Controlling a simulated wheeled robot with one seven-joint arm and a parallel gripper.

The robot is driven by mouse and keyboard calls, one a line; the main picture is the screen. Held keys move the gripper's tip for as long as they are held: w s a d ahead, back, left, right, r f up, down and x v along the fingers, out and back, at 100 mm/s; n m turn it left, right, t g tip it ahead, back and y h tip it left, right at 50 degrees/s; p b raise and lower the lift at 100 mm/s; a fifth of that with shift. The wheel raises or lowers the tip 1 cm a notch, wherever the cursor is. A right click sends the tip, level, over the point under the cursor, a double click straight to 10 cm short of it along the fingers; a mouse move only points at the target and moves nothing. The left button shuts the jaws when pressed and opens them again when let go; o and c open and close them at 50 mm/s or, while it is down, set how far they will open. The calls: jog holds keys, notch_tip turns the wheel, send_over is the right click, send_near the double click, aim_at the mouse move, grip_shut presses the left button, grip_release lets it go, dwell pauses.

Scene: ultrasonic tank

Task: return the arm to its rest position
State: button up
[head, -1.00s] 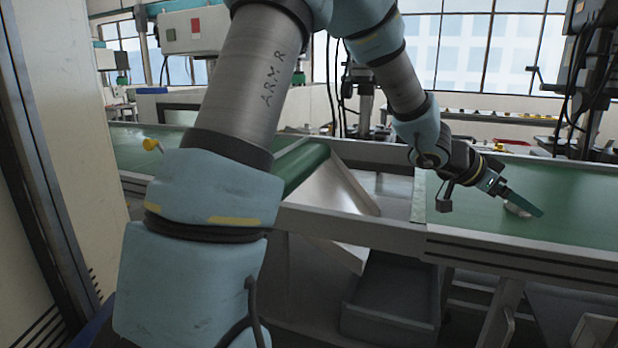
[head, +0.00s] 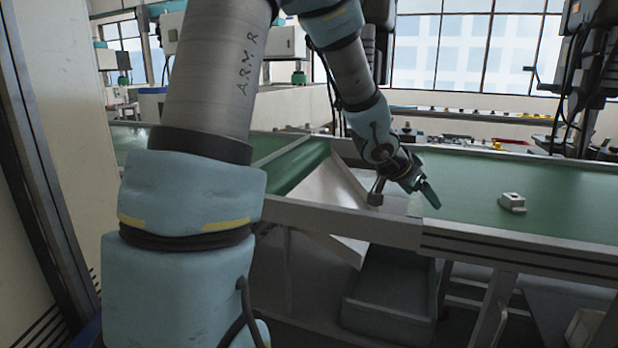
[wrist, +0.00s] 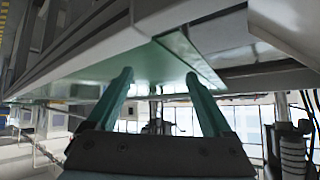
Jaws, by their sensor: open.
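My gripper (head: 428,192) is at the left end of the right-hand green conveyor belt in the head view, beside the gap between the two belts. In the wrist view its two green fingers (wrist: 158,85) stand apart with nothing between them. My arm bends over the belts from the left of the head view. A small whitish block-like part (head: 512,202) rests on the right-hand belt, to the right of my gripper and clear of it.
The right-hand belt (head: 570,210) is otherwise mostly bare. A sloping metal chute (head: 335,195) lies between the belts, and a grey bin (head: 385,325) stands below it. A light wall panel (head: 60,110) rises close on the left. A black post with cables stands at the far right.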

jog(key=a+n+y, duration=0.1)
jog(key=a, duration=0.2)
jog(key=w+a+f+n+y, duration=0.1)
jog(key=a, duration=0.3)
jog(key=a+n+y, duration=0.1)
jog(key=a, duration=0.3)
jog(key=shift+w+a+f+t+y, duration=0.2)
jog(key=shift+a+f+t+y, duration=0.1)
jog(key=shift+f+t, duration=0.1)
jog(key=s+a+f+n+g+y, duration=0.2)
jog(key=s+a+n, duration=0.2)
jog(key=s+a, duration=0.3)
jog(key=s+a+f+n+g+y, duration=0.2)
jog(key=s+a, duration=0.5)
jog(key=a, duration=0.6)
jog(key=shift+s+f+n+g, duration=0.3)
jog(key=shift+f+n+g, duration=0.15)
jog(key=shift+n, duration=0.45)
jog(key=shift+a, duration=0.1)
